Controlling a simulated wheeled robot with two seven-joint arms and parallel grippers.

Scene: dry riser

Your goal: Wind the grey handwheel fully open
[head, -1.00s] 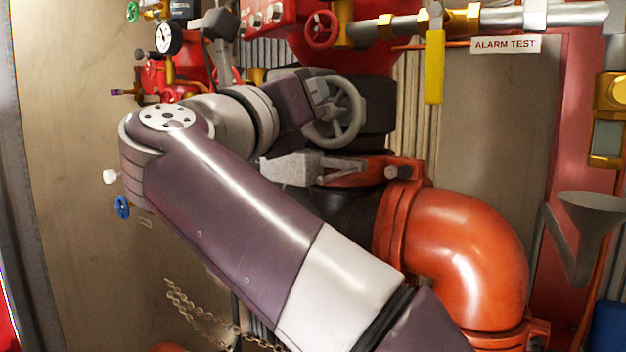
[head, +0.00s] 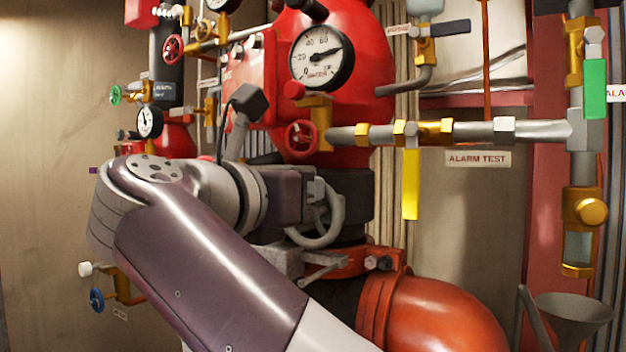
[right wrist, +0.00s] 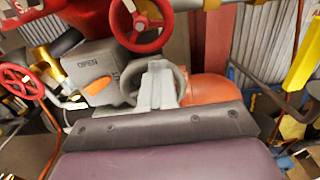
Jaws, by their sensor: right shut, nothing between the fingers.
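The grey handwheel (head: 335,222) is right of centre in the head view, its rim partly hidden behind my right gripper (head: 318,194). My right gripper is shut and empty, with its fingers at the wheel; I cannot tell whether they touch it. In the right wrist view the handwheel (right wrist: 182,80) shows behind the shut fingers (right wrist: 156,76). Beside it is a grey gearbox (right wrist: 92,68) marked OPEN with an orange pointer (right wrist: 97,86). My left gripper is not in view.
A large orange pipe elbow (head: 430,310) is below. A pressure gauge (head: 322,57) is above.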

